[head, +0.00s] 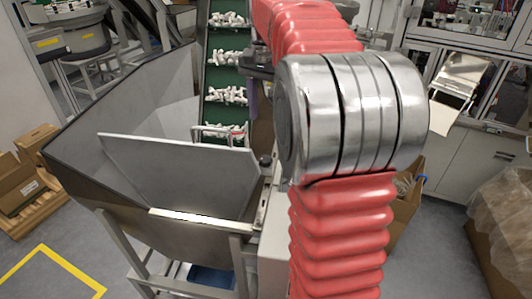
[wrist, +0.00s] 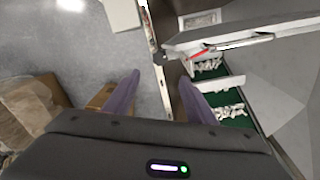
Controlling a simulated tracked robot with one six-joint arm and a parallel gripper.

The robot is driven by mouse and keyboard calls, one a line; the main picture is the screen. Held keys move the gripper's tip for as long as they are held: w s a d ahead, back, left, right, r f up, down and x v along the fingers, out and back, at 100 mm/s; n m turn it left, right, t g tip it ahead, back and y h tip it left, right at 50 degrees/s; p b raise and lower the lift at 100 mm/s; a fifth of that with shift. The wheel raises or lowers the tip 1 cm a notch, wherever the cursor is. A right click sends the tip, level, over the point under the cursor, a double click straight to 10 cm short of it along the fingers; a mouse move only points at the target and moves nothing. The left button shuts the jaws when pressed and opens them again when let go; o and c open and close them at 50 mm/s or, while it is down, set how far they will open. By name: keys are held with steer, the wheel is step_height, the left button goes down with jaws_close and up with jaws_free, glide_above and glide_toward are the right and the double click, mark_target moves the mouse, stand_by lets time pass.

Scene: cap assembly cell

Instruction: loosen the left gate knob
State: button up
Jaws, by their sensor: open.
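The grey gate plate (head: 180,175) stands tilted across the front of the metal hopper (head: 75,190) in the head view. A small black knob (head: 265,161) sits at the plate's right end, beside the rail; I cannot tell whether it is the left gate knob. No knob is clear at the plate's other end. My gripper (head: 253,95) is partly hidden behind my red arm, above and beyond this knob. In the wrist view my gripper (wrist: 160,88) is open and empty, its two purple fingers wide apart. A small dark part (wrist: 159,58) on the rail shows beyond the fingertips.
A green cleated conveyor (head: 226,75) carrying white parts rises behind the hopper, close to my gripper. Cardboard boxes (head: 25,180) lie on a pallet at left. A cabinet (head: 475,155) stands at right. Grey floor is open at front left, around yellow tape (head: 55,262).

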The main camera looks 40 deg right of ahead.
mark_target(265, 158)
steer(key=shift+f, duration=0.15)
step_height(265, 158, down, 14)
steer(key=shift+r, duration=0.2)
stand_by(0.5)
steer(key=shift+c, duration=0.2)
steer(key=c, duration=1)
steer(key=shift+n, duration=0.5)
steer(key=shift+w+n, duration=0.1)
steer(key=shift+n, duration=2.2)
